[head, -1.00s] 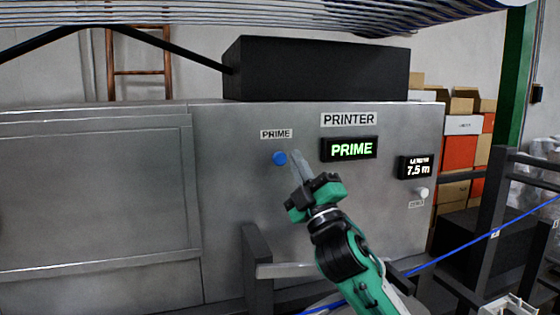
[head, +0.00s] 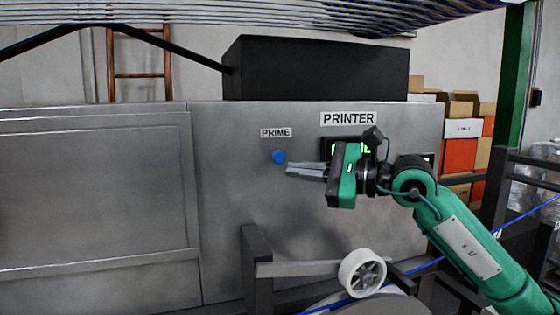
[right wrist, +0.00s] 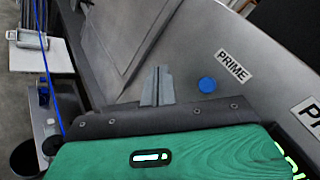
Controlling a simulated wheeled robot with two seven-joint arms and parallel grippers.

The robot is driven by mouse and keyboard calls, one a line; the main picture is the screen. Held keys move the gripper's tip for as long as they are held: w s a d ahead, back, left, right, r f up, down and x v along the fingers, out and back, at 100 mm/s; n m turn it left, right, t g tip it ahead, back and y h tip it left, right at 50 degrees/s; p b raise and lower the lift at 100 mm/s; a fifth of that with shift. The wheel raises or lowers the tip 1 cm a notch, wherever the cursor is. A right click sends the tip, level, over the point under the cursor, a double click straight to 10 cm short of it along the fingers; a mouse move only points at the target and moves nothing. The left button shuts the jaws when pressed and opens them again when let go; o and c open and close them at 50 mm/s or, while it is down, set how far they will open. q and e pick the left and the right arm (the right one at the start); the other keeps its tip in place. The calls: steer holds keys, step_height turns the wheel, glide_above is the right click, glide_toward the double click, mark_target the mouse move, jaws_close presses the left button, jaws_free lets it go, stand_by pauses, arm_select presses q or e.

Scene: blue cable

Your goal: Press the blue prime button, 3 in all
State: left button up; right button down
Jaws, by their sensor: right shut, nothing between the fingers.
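The blue prime button (head: 279,157) sits on the grey printer panel below the PRIME label (head: 276,132). It also shows in the right wrist view (right wrist: 207,84), just right of my fingertips. My right gripper (head: 290,170) is shut and empty, its fingers pointing left, with the tips a little right of and below the button in the head view. In the wrist view its fingers (right wrist: 157,86) lie side by side and appear apart from the button. My right gripper covers most of the lit green display (head: 367,150). My left gripper is not in view.
A black box (head: 316,68) stands on top of the printer. A white spool (head: 362,273) stands below the panel, near the blue cable (head: 427,266). A dark post (head: 257,270) stands in front of the panel. Cardboard boxes (head: 461,128) are stacked at the right.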

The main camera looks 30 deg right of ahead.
steer(key=shift+w+d+f+h, duration=0.1)
steer(key=shift+d+f+h, duration=0.05)
steer(key=shift+d+h, duration=0.3)
steer(key=shift+w+d+f+h, duration=0.1)
steer(key=shift+d+h, duration=0.25)
steer(key=shift+d, duration=0.05)
steer(key=p, duration=0.6)
glide_toward(279, 157)
steer(key=shift+w+a+f, duration=0.25)
steer(key=shift+w+a, duration=0.75)
steer(key=shift+a, duration=0.25)
steer(key=shift+w+a+f, duration=0.25)
steer(key=shift+w+a, duration=0.75)
steer(key=shift+a, duration=0.25)
steer(key=shift+w+d, duration=0.1)
steer(key=shift+w, duration=0.3)
